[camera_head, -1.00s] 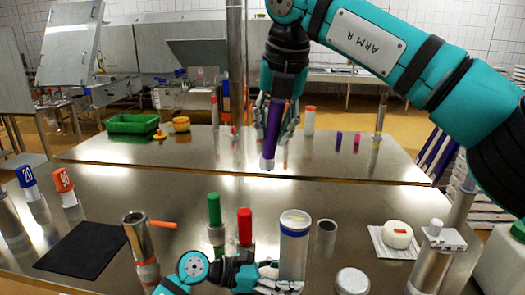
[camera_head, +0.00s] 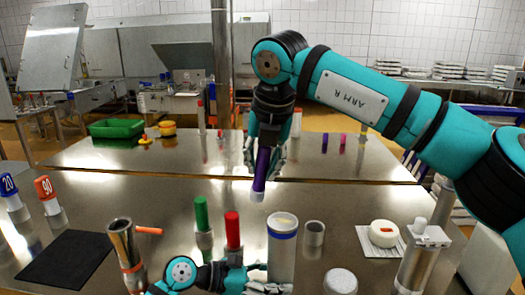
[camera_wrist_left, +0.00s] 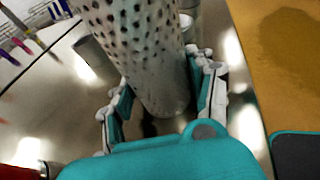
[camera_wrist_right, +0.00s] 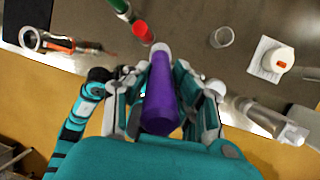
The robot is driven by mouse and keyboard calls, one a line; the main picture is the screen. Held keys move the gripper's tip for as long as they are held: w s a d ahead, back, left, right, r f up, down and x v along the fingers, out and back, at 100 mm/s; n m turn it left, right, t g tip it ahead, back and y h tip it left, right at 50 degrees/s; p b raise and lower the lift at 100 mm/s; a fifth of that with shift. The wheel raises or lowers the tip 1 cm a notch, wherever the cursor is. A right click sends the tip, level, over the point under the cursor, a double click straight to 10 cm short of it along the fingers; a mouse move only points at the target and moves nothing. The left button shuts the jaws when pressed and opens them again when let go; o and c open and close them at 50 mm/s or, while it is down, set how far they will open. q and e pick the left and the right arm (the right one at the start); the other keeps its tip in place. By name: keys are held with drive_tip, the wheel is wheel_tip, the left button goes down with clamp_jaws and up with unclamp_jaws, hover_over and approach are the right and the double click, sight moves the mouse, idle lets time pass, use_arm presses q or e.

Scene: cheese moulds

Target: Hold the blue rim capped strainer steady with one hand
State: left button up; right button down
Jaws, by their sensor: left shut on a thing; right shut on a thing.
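The blue rim capped strainer (camera_head: 281,258) stands upright on the steel table, with a pale top and a blue band below it. My left gripper (camera_head: 268,287) is shut on it low down at the bottom edge of the head view. The left wrist view shows the strainer's perforated wall (camera_wrist_left: 135,40) between the left fingers. My right gripper (camera_head: 264,165) is shut on a purple tool (camera_head: 261,172) with a white end pointing down. It hangs in the air above and behind the strainer. The purple tool (camera_wrist_right: 161,100) also shows between the fingers in the right wrist view.
A green-handled tool (camera_head: 201,215) and a red-handled one (camera_head: 232,230) stand left of the strainer. A steel cylinder (camera_head: 122,243) and black mat (camera_head: 65,268) lie further left.

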sight(260, 193)
drive_tip(key=d+f, duration=0.5)
drive_tip(key=d, duration=0.1)
drive_tip(key=a, duration=0.4)
drive_tip(key=a+r, duration=0.1)
drive_tip(key=a, duration=0.1)
wheel_tip(260, 193, up, 11)
drive_tip(key=shift+r, duration=0.15)
idle(0.6)
drive_tip(key=s+d+g+y, duration=0.1)
drive_tip(key=s+d+y, duration=0.1)
drive_tip(key=s+d, duration=0.3)
wheel_tip(260, 193, down, 6)
drive_tip(key=shift+w+a+f, duration=0.2)
drive_tip(key=shift+a+f, duration=0.05)
idle(0.4)
